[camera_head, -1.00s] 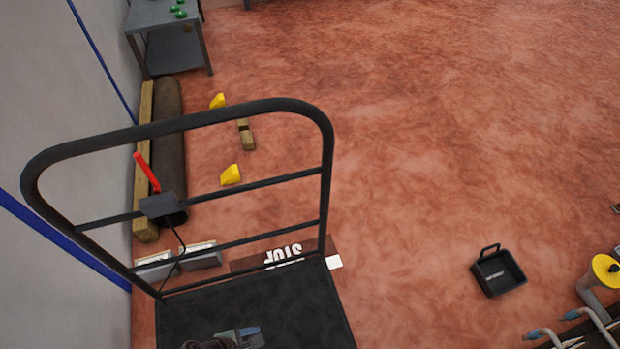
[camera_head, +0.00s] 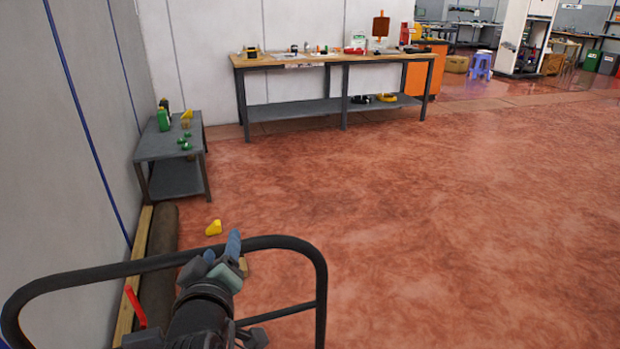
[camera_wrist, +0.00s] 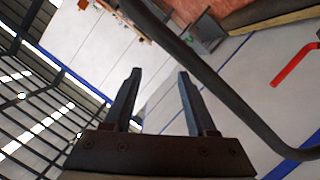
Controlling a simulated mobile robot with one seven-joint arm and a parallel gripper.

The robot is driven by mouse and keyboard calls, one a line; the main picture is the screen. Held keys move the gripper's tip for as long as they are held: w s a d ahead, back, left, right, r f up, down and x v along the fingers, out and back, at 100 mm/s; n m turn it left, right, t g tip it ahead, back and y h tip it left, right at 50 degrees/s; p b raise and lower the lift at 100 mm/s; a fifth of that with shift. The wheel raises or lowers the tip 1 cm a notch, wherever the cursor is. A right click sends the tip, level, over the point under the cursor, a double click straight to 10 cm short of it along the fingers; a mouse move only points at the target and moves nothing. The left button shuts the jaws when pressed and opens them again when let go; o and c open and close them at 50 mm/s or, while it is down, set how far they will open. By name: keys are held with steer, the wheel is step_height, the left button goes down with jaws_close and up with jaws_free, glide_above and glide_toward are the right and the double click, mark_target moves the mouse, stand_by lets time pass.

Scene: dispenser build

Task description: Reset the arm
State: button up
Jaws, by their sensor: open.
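My gripper (camera_head: 230,252) is raised over a dark trolley frame at the lower left of the head view. In the wrist view its two fingers (camera_wrist: 158,88) stand apart with nothing between them, so it is open and empty. The black tube handle of the trolley (camera_head: 150,262) passes close by my gripper and also crosses the wrist view (camera_wrist: 205,80).
A small grey table (camera_head: 170,150) with green items stands by the left wall. A long workbench (camera_head: 300,62) stands at the back. The red floor at middle right is clear.

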steer(key=s+d+r+m+t, duration=0.2)
steer(key=d+r+m+t, duration=0.15)
steer(key=r, duration=0.85)
steer(key=s+d+r+m+t, duration=0.25)
steer(key=d+r+t, duration=0.2)
steer(key=r, duration=0.75)
steer(key=s+d+r+m+t+h, duration=0.2)
steer(key=s+d+r+m+t, duration=0.3)
steer(key=s+r, duration=0.8)
step_height(320, 180, up, 22)
steer(key=d+n+p, duration=0.1)
steer(key=n+p, duration=0.1)
steer(key=p, duration=1.8)
steer(key=shift+p, duration=0.3)
steer(key=shift+w+r, duration=0.1)
steer(key=shift+r, duration=0.2)
steer(key=shift+c, duration=0.6)
steer(key=shift+d, duration=0.1)
